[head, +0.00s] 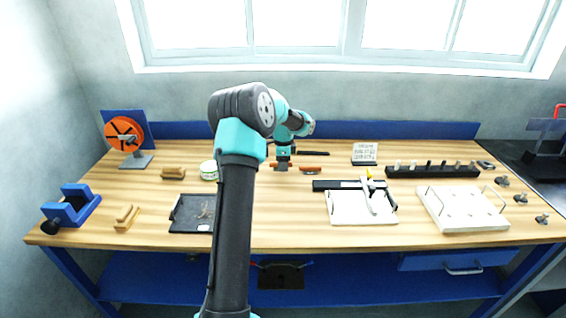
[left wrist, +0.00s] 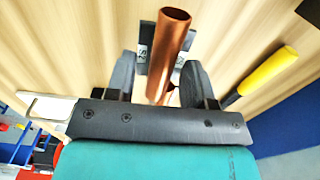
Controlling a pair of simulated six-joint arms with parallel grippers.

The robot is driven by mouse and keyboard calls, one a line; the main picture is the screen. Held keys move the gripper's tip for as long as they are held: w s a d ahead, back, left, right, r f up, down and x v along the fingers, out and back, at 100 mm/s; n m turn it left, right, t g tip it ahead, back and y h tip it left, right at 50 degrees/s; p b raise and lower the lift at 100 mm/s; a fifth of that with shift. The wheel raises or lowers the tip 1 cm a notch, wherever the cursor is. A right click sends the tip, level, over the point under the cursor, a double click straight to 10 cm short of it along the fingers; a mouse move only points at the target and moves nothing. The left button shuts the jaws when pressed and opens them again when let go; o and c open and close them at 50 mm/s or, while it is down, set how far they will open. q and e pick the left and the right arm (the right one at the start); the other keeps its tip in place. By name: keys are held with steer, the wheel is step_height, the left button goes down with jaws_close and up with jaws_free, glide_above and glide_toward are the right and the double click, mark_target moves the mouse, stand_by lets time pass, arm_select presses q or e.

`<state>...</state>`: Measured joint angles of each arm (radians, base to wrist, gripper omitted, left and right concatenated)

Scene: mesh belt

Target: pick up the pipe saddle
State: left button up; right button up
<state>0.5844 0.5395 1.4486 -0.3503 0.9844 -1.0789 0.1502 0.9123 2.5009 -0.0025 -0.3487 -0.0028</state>
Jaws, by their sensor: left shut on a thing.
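The pipe saddle, a copper-coloured tube piece (left wrist: 172,35), stands out between the fingers of my left gripper (left wrist: 158,82) in the left wrist view. A small grey plate with pale markings (left wrist: 145,52) shows behind it. In the head view my left gripper (head: 283,158) points down at the back middle of the bench, over the copper-coloured piece (head: 279,165). Another copper-coloured length (head: 312,168) shows just to its right. The fingers are closed on the copper piece; their contact is partly hidden. I cannot tell whether it is clear of the bench. My right gripper is out of view.
A yellow-handled tool (left wrist: 268,72) lies near the gripper. The wooden bench (head: 280,225) holds a black tray (head: 192,225), a white board (head: 350,212), a white block with wire handles (head: 462,222) and a dark rack (head: 432,172). The front middle is clear.

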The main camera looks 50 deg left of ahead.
arm_select(q)
steer(key=s+d, duration=0.2)
steer(key=d, duration=0.1)
steer(key=s+d, duration=0.3)
steer(key=d, duration=0.1)
steer(key=s+d+r, duration=0.1)
steer(key=s+d, duration=0.2)
steer(key=shift+d+r, duration=0.1)
steer(key=shift+d, duration=0.3)
